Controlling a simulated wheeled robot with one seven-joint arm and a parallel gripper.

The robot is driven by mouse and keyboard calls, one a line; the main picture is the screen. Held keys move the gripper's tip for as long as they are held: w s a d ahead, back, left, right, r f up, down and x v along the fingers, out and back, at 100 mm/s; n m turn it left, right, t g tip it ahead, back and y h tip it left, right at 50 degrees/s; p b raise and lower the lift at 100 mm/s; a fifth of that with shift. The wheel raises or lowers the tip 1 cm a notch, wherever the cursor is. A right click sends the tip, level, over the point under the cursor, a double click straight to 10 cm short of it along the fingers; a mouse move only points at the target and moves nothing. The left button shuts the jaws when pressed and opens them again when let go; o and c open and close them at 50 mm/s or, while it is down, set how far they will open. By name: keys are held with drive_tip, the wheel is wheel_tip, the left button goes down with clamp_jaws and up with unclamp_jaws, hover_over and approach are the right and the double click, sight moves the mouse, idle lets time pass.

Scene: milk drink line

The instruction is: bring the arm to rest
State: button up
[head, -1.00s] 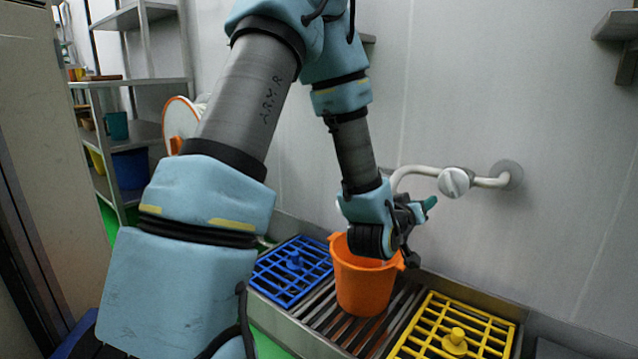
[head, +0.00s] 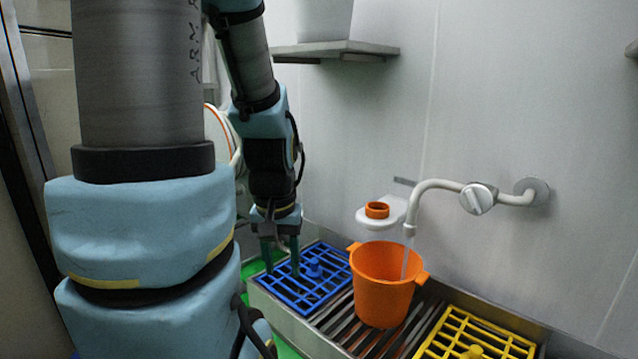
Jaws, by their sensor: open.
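My gripper (head: 279,258) hangs at the end of my arm with its fingers pointing down. It is open and empty, over or just in front of the left part of the blue grate; the exact gap cannot be told. The orange bucket (head: 383,290) stands upright on the slatted metal drain, to the right of my gripper and apart from it. A pale stream runs from the wall tap (head: 436,186) down into the bucket.
The blue grate (head: 325,288) lies left of the bucket and the yellow grate (head: 478,335) right of it. A white holder with an orange ring (head: 377,210) sits on the wall behind the bucket. A wall shelf (head: 335,49) is above, near my arm.

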wheel_tip(320, 180, up, 37)
drive_tip(key=p, duration=3.5)
drive_tip(key=shift+f, duration=0.15)
drive_tip(key=shift+f, duration=0.1)
